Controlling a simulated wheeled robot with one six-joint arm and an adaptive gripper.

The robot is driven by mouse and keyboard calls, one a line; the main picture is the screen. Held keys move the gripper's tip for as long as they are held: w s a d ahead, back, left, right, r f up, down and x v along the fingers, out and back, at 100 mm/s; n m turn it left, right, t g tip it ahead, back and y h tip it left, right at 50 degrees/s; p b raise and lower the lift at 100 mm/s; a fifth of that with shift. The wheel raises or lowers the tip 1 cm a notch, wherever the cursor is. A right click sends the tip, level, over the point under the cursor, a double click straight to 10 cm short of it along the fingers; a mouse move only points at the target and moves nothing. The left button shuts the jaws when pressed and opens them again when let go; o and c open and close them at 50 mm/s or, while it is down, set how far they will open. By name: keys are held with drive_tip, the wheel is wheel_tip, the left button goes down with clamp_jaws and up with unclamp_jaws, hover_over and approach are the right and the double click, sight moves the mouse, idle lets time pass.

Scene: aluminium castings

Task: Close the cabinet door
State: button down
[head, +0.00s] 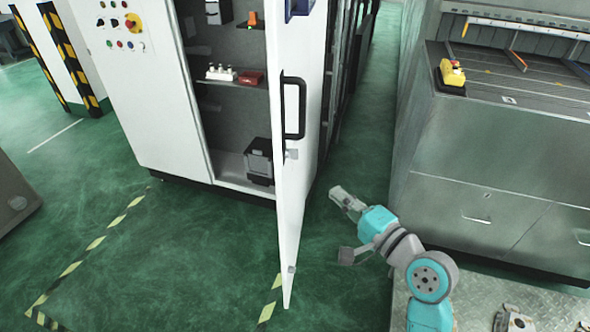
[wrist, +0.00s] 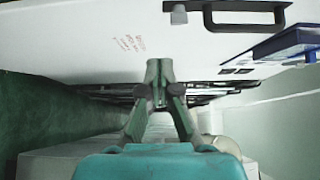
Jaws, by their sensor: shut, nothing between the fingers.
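The white cabinet door (head: 297,110) stands open in the head view, swung out from the cabinet (head: 154,80) and seen nearly edge-on. In the wrist view my gripper (wrist: 160,72) is shut and empty. The door (wrist: 90,45) spans the top of that view, with its black handle (wrist: 245,17) at the upper right. I cannot tell from the wrist view whether the fingertips touch the door.
Cabinet shelves hold small parts and a dark box (head: 259,161). A grey metal machine (head: 480,190) with a yellow control box (head: 452,73) stands on the right. Striped posts (head: 72,62) stand at left. Green floor is free in front of the cabinet.

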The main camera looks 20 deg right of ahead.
approach(284, 162)
drive_tip(key=w+d, duration=0.2)
drive_tip(key=w, duration=0.3)
drive_tip(key=shift+w+a+f, duration=0.1)
drive_tip(key=shift+w+a, duration=0.15)
drive_tip(key=shift+a, duration=0.35)
drive_tip(key=shift+w+a, duration=0.25)
drive_tip(key=shift+a, duration=0.4)
drive_tip(key=shift+w+a+f, duration=0.1)
drive_tip(key=shift+w+a, duration=0.15)
drive_tip(key=shift+a, duration=0.35)
